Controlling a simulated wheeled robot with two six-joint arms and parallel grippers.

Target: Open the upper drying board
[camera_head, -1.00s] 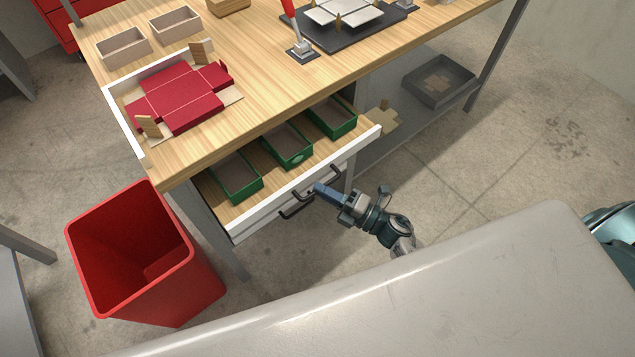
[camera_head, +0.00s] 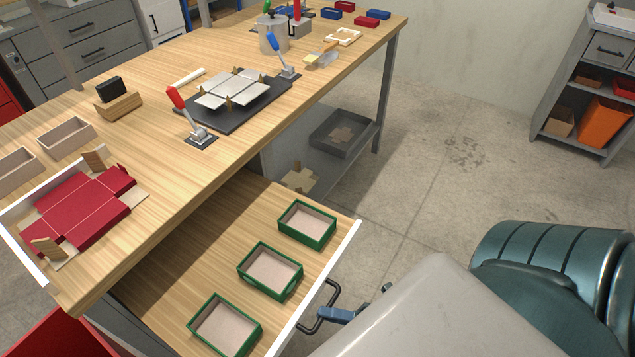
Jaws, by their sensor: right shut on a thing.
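The upper drying board (camera_head: 188,282) is pulled well out from under the bench top. It is a wooden board with a white front, and it bears green-sided trays (camera_head: 269,270) in a row. A black bar handle (camera_head: 333,292) stands out from its front. My right gripper (camera_head: 326,314) is shut on this handle, its blue fingers at the bar. Most of the right gripper and its arm is hidden behind my own pale body. My left gripper is not in view.
The bench top (camera_head: 175,135) carries a red unfolded box blank (camera_head: 85,212) in a white frame and a dark fixture (camera_head: 240,105) with red and blue clamps. A grey tray (camera_head: 343,133) sits on the lower shelf. A red bin (camera_head: 60,338) stands at lower left.

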